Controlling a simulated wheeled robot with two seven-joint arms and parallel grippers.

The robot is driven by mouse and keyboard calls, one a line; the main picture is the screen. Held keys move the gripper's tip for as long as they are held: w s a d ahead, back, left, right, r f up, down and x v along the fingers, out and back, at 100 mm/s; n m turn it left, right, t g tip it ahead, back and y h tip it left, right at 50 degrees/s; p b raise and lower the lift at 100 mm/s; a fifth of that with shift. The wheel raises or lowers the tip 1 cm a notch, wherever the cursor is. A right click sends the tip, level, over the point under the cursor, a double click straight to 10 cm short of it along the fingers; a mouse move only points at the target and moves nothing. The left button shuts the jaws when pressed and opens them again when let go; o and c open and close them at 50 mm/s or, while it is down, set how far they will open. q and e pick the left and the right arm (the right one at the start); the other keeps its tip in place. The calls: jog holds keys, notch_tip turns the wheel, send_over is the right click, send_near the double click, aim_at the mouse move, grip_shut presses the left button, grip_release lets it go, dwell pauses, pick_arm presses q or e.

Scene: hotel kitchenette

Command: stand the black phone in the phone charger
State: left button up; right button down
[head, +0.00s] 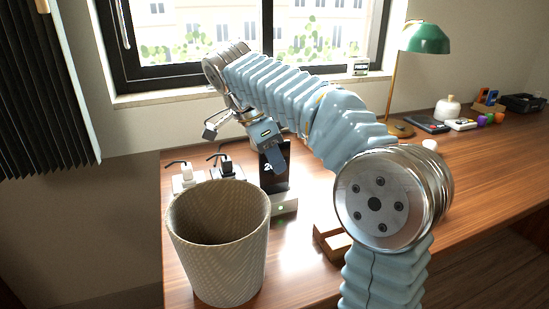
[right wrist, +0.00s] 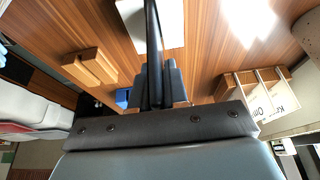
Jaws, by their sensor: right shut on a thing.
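The black phone (head: 281,179) stands upright, its dark face towards the head camera with some lit marks on it. My right gripper (head: 275,163) is shut on its upper part. In the right wrist view the phone (right wrist: 153,38) shows edge-on as a thin dark slab between the fingers (right wrist: 160,88). The phone charger (head: 284,205) is a pale grey base with a green light, directly below the phone. It shows as a white plate in the right wrist view (right wrist: 172,22). The phone's lower end meets the charger in the head view; I cannot tell if it is fully seated. My left gripper is out of view.
A woven waste basket (head: 218,245) stands close in front and left. Plugs and adapters (head: 200,175) lie left of the phone. A wooden block (head: 331,243) is at right, partly behind my arm. A green lamp (head: 425,38) stands farther right.

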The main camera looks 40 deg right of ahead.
jog(key=c, duration=1.1)
grip_release()
jog(key=shift+o, duration=0.2)
jog(key=p+v, duration=0.3)
jog(key=v, duration=0.9)
jog(key=shift+p, duration=0.35)
